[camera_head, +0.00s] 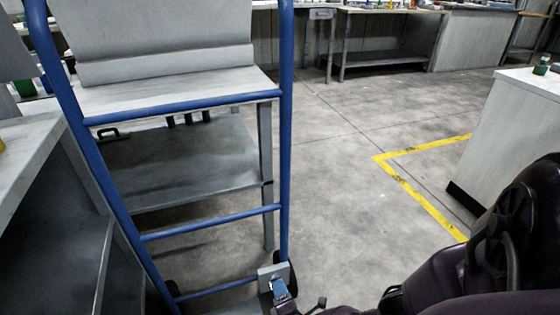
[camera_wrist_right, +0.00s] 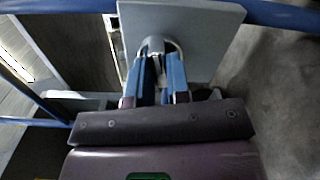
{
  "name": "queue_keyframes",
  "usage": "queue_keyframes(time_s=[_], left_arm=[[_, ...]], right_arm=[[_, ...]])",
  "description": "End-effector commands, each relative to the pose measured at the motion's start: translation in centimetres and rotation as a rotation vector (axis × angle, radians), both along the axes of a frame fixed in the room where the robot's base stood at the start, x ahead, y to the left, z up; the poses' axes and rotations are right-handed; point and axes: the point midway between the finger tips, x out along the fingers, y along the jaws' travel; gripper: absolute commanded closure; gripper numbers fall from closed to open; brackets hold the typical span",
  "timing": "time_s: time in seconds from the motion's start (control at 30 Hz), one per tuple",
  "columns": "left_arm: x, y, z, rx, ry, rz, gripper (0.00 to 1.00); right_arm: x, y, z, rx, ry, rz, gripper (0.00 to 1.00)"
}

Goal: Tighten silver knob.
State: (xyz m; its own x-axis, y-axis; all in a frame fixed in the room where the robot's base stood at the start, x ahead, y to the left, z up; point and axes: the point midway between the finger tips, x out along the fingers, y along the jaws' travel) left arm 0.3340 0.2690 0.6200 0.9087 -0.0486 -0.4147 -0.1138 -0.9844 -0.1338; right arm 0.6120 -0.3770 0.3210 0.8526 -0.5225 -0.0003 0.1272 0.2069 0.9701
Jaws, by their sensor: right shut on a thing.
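My right gripper (camera_head: 279,287) is low in the middle of the head view, at the foot of a blue tubular frame (camera_head: 287,170). In the right wrist view its two blue fingers (camera_wrist_right: 160,70) close around the silver knob (camera_wrist_right: 155,46), which sits against a flat grey plate (camera_wrist_right: 205,28). The fingers hide much of the knob. The plate also shows in the head view (camera_head: 268,271), on the lower right of the blue frame. My left gripper is out of view.
A grey workbench (camera_head: 180,95) stands behind the blue frame, and another bench edge (camera_head: 25,150) is close on the left. A pale cabinet (camera_head: 515,140) stands at the right. The concrete floor (camera_head: 340,160) between, with yellow tape (camera_head: 420,195), is clear.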

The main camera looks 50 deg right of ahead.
Motion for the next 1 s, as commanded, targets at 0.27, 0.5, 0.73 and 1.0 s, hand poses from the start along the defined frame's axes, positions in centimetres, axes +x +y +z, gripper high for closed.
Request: queue_keyframes(time_s=[0.27, 0.5, 0.73, 1.0], left_arm=[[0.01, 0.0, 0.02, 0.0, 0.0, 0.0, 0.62], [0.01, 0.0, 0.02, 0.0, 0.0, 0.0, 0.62], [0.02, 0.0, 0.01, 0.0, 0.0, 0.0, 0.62], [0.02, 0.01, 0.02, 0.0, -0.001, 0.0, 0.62]], right_arm=[[0.16, -0.1, 0.08, 0.143, -0.09, -0.001, 1.0], [0.18, -0.11, 0.07, 0.206, -0.13, 0.0, 1.0], [0.19, -0.11, 0.08, 0.223, -0.14, 0.0, 1.0], [0.2, -0.12, 0.09, 0.223, -0.141, -0.001, 1.0]])
